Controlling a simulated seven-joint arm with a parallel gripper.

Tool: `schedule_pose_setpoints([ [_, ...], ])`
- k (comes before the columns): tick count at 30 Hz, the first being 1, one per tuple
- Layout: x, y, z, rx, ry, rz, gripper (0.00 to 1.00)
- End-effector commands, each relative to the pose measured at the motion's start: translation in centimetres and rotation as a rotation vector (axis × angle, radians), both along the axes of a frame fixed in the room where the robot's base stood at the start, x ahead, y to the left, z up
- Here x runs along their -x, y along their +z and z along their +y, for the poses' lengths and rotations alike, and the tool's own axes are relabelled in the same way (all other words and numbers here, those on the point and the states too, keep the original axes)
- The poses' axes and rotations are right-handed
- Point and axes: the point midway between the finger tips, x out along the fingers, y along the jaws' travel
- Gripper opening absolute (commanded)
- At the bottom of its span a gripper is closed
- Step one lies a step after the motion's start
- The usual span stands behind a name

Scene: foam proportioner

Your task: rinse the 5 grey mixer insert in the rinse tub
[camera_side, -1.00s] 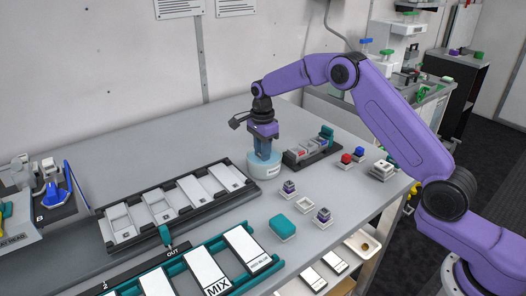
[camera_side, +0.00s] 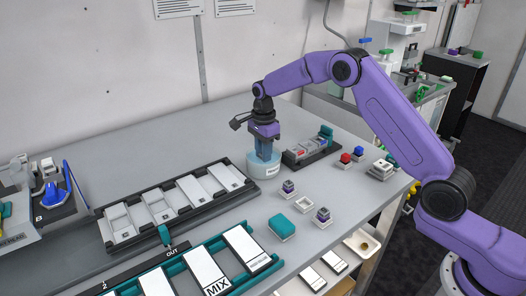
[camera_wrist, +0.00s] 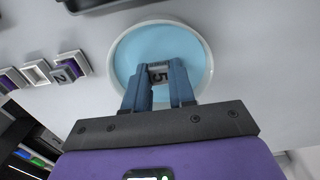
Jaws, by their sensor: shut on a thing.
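The rinse tub (camera_side: 264,167) is a round white tub with a label on its front, standing on the table. In the wrist view its light-blue inside (camera_wrist: 135,45) fills the upper middle. My gripper (camera_side: 264,152) points down into the tub, and its blue fingers also show in the wrist view (camera_wrist: 160,82). They are shut on the grey mixer insert (camera_wrist: 158,73), marked 5, which sits between the fingertips over or in the blue. In the side view the insert is hidden by the tub and fingers. I cannot tell how deep it is.
A black rack (camera_side: 311,151) with several inserts stands right of the tub. A long dark tray (camera_side: 104,228) with white-grey blocks lies to the left. Small pieces in white holders (camera_side: 288,188) and a teal block (camera_side: 281,226) sit in front. The table behind is clear.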

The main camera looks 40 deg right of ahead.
Motion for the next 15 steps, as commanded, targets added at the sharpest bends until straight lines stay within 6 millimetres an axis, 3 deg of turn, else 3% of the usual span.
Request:
schedule_pose_setpoints([
  [8,0.0,0.3,0.0,0.000,0.000,-0.002,0.00],
  [15,0.0,2.3,0.0,0.000,0.000,-0.002,0.00],
])
